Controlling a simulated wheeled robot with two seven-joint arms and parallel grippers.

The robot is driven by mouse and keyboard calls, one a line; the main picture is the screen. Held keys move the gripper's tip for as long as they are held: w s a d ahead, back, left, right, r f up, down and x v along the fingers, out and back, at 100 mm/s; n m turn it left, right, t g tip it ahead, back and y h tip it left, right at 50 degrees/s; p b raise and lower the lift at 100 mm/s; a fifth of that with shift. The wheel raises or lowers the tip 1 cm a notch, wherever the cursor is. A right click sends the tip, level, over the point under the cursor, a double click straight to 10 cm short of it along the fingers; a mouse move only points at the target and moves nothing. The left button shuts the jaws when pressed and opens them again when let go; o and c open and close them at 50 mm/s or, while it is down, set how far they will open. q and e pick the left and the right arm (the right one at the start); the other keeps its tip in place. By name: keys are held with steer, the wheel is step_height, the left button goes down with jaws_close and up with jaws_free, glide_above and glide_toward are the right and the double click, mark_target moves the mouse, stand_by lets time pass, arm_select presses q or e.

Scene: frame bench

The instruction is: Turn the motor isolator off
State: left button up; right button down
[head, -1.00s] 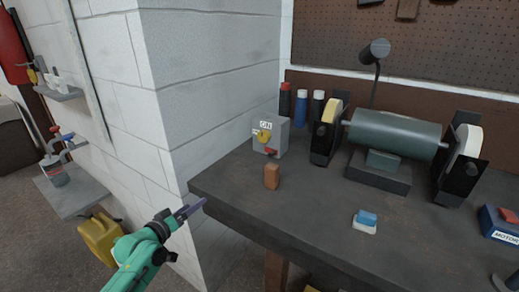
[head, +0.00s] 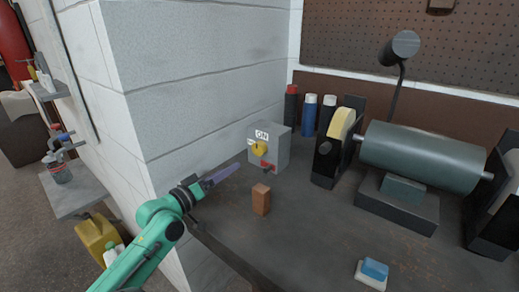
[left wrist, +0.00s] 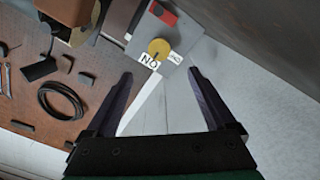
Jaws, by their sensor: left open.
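The motor isolator (head: 279,148) is a grey box on the bench by the white wall. It has a yellow rotary knob (head: 258,148), a label reading ON above it and a red part below. It also shows upside down in the left wrist view, with its yellow knob (left wrist: 158,48) ahead of the fingers. My left gripper (head: 222,177) is at the bench's left corner, a short way left of and in front of the isolator. In the left wrist view its fingers (left wrist: 162,82) are apart with nothing between them. My right gripper is not in view.
A brown block (head: 261,199) stands on the bench just in front of the isolator. A bench grinder (head: 420,158) and several bottles (head: 308,115) stand to the right. A blue and white block (head: 372,274) lies near the front. The white wall (head: 190,90) is close on the left.

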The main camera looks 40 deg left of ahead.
mark_target(257, 150)
arm_select(q)
steer(key=shift+w+r+p, duration=0.3)
steer(key=shift+w, duration=0.35)
steer(key=shift+w+r+p, duration=0.25)
steer(key=shift+w+p, duration=0.05)
steer(key=shift+w, duration=0.3)
steer(key=shift+w+f+p, duration=0.1)
steer(key=shift+w+p, duration=0.2)
steer(key=shift+w, duration=0.85)
steer(key=w, duration=0.2)
steer(key=w+p, duration=0.1)
steer(key=w, duration=0.4)
steer(key=shift+w+a+f, duration=0.1)
steer(key=shift+a+f, duration=0.05)
steer(key=shift+f, duration=0.1)
steer(key=shift+w+f, duration=0.1)
steer(key=shift+w, duration=0.45)
steer(key=c, duration=1.4)
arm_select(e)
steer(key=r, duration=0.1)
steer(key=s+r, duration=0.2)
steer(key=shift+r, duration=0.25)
